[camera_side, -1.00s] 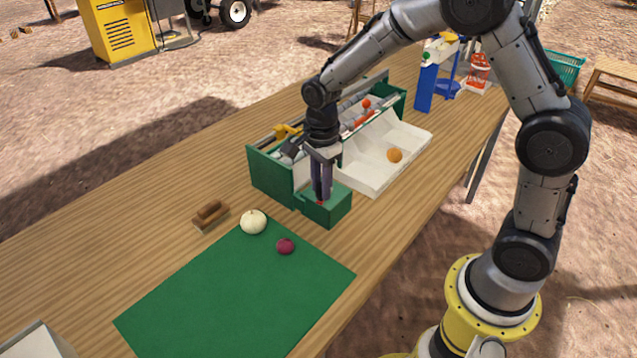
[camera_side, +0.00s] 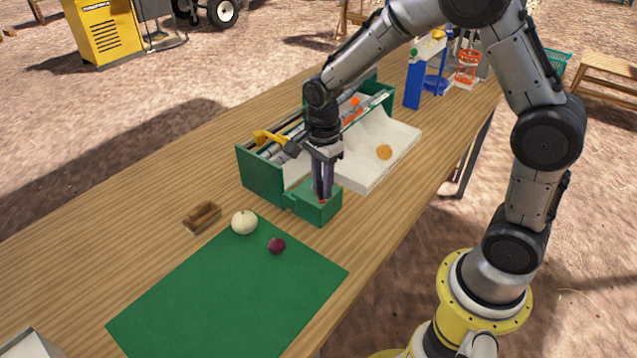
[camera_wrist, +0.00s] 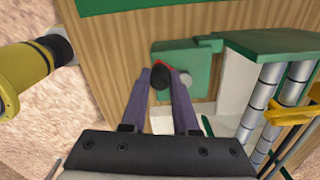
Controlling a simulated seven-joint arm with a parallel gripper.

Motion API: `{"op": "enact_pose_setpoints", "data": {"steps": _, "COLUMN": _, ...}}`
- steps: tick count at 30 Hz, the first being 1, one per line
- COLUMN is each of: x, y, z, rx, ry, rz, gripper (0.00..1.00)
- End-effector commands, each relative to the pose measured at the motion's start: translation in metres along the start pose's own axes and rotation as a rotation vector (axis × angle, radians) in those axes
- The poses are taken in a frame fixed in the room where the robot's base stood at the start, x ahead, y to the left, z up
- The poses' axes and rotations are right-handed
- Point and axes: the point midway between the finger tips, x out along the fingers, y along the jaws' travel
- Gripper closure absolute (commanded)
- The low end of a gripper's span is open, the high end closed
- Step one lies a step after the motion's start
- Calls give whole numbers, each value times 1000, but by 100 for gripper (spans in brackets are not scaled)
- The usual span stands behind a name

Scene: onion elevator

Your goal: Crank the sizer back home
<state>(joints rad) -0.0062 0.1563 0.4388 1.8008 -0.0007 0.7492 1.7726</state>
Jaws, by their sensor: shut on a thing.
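The sizer is a green-walled machine (camera_side: 262,178) with grey rollers and a white sloping tray (camera_side: 372,170), standing on the wooden table. A low green box (camera_side: 316,209) adjoins its near end; it also shows in the wrist view (camera_wrist: 190,55). My gripper (camera_side: 322,196) points down over this box. In the wrist view my gripper (camera_wrist: 160,76) is shut on a dark crank knob (camera_wrist: 159,80), with a bit of red beside it. A grey round part (camera_wrist: 182,79) lies just right of the knob. The fingers partly hide the crank.
A yellow part (camera_side: 270,138) sits across the rollers. An orange onion (camera_side: 384,152) lies in the white tray. A white onion (camera_side: 244,222) and a purple onion (camera_side: 276,245) lie by the green mat (camera_side: 230,300). A brown brush-like block (camera_side: 202,216) lies left of them.

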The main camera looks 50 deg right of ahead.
Motion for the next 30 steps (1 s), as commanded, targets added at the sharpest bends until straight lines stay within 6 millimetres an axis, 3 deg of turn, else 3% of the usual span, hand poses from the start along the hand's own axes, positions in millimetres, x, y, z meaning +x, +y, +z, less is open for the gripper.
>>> {"op": "enact_pose_setpoints", "data": {"steps": 30, "x": -1, "y": 0, "z": -14, "rx": 0, "ry": -1, "rz": -12, "gripper": 100}}
